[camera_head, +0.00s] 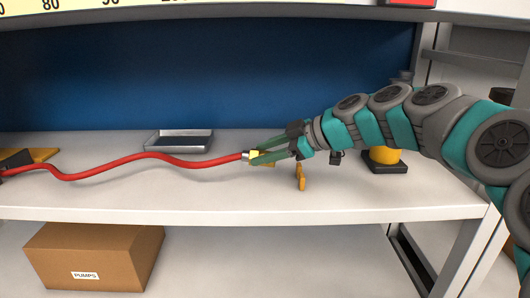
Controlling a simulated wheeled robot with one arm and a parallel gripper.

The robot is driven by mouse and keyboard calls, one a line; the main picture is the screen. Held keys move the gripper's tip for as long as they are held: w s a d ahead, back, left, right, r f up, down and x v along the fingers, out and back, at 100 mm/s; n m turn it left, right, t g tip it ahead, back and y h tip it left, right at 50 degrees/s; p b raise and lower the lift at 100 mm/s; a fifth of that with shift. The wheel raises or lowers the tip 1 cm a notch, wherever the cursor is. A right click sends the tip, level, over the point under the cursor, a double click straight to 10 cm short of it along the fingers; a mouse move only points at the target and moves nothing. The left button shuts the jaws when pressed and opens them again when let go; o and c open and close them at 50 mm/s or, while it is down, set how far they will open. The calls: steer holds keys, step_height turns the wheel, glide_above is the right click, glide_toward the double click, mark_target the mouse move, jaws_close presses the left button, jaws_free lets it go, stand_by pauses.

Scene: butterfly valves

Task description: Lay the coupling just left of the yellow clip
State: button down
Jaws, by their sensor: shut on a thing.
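The coupling (246,156) is a small silvery end piece on a red hose (150,156). My gripper (254,156) reaches in from the right and is shut on the coupling, with its green fingers around it. The fingertips cover part of the coupling. A yellow clip (301,177) stands upright on the white shelf, to the right of the coupling and below my gripper in the picture. Whether the coupling touches the shelf is hard to tell.
A grey tray (180,141) lies behind the hose. A yellow and black fixture (384,157) stands at the right under my arm. The hose runs left to a dark and yellow mount (35,157). The shelf front (190,197) is clear. A cardboard box (95,255) stands below.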

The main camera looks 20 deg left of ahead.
steer(key=shift+f+b, duration=2.55)
steer(key=shift+f, duration=0.1)
steer(key=shift+c, duration=1.5)
jaws_free()
